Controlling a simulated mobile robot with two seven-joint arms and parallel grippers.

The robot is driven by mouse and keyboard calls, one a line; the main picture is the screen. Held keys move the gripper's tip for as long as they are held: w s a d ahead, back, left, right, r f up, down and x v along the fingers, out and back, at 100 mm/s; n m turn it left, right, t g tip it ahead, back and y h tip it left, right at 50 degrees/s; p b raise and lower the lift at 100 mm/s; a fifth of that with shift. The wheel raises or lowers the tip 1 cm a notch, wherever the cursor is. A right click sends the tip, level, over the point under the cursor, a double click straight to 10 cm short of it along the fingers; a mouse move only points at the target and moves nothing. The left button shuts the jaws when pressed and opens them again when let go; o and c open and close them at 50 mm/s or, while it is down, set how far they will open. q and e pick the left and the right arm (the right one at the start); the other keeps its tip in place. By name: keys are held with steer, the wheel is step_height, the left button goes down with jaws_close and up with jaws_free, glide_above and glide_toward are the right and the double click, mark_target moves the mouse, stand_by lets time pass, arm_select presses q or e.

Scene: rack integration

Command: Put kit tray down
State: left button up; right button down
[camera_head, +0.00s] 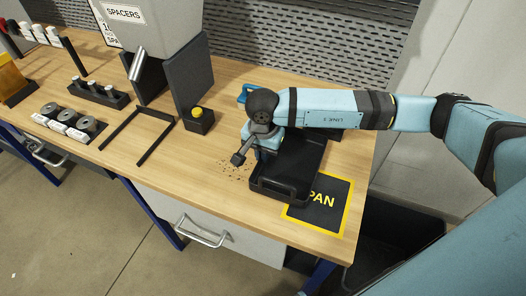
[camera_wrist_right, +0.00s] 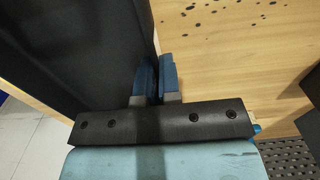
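In the right wrist view my blue fingertips (camera_wrist_right: 158,76) are close together on the edge of the dark tray (camera_wrist_right: 85,50). The arm hides the tray's far part. My left gripper is out of view.
Dark specks (camera_head: 237,168) lie on the bench left of the tray. A black box with a yellow button (camera_head: 200,120), an open black frame (camera_head: 140,134) and the grey spacers bin (camera_head: 165,25) stand farther left. A perforated panel is behind.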

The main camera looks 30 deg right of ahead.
steer(key=shift+f+b, duration=0.2)
steer(key=shift+b, duration=0.1)
steer(key=c, duration=1.3)
jaws_free()
steer(key=shift+r, duration=0.1)
steer(key=shift+r, duration=0.1)
steer(key=shift+r+p, duration=0.25)
steer(key=shift+p, duration=0.1)
step_height(320, 180, up, 12)
steer(key=shift+f+b, duration=0.2)
steer(key=shift+b, duration=0.5)
